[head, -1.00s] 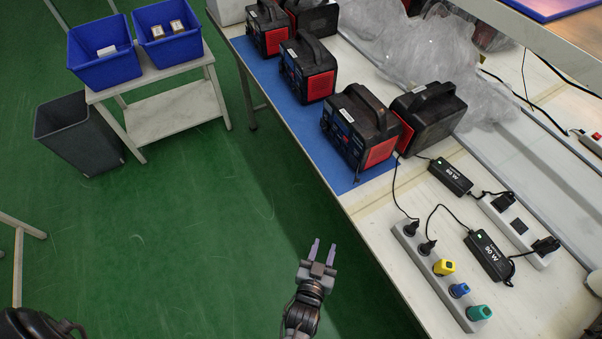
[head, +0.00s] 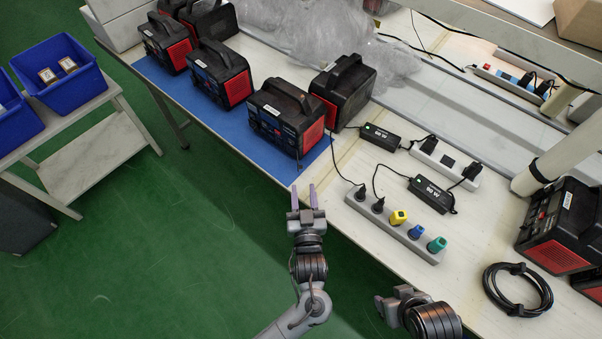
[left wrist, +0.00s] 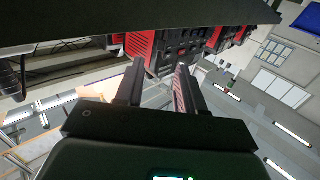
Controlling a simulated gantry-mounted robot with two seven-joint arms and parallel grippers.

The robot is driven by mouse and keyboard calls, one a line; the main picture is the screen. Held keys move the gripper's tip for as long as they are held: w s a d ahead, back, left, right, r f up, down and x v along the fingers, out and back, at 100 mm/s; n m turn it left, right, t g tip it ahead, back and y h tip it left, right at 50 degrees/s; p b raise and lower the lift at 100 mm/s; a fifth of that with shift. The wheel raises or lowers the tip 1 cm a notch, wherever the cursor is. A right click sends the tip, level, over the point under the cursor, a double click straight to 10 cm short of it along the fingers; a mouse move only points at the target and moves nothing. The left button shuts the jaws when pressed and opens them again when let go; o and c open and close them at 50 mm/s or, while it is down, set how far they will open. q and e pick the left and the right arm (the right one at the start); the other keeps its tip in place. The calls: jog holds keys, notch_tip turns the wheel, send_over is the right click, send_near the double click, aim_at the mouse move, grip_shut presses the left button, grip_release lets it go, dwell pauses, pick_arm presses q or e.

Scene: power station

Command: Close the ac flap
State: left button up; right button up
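Several black power stations with red sides stand on a blue mat (head: 225,130). The nearest power station (head: 280,118) has its socketed front towards the table's front edge. A thin dark piece sticks out low at its front right corner; I cannot tell whether it is the AC flap. My left gripper (head: 307,190) is open and empty, just off the table edge, below and right of that station. In the left wrist view, its parted fingers (left wrist: 158,82) point at black and red station fronts (left wrist: 180,42). My right gripper (head: 382,304) is low at the bottom, its fingers unclear.
A power strip (head: 395,225) with coloured plugs and black adapters (head: 432,194) lie right of the mat. A coiled black cable (head: 517,290) lies at lower right. Clear plastic wrap (head: 320,40) lies behind. Blue bins (head: 60,75) stand on a side table. Green floor is free at left.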

aim_at(301, 167)
pick_arm(q)
jog(key=w, duration=0.2)
jog(key=w+b, duration=0.1)
jog(key=w, duration=0.3)
jog(key=shift+w+a, duration=0.3)
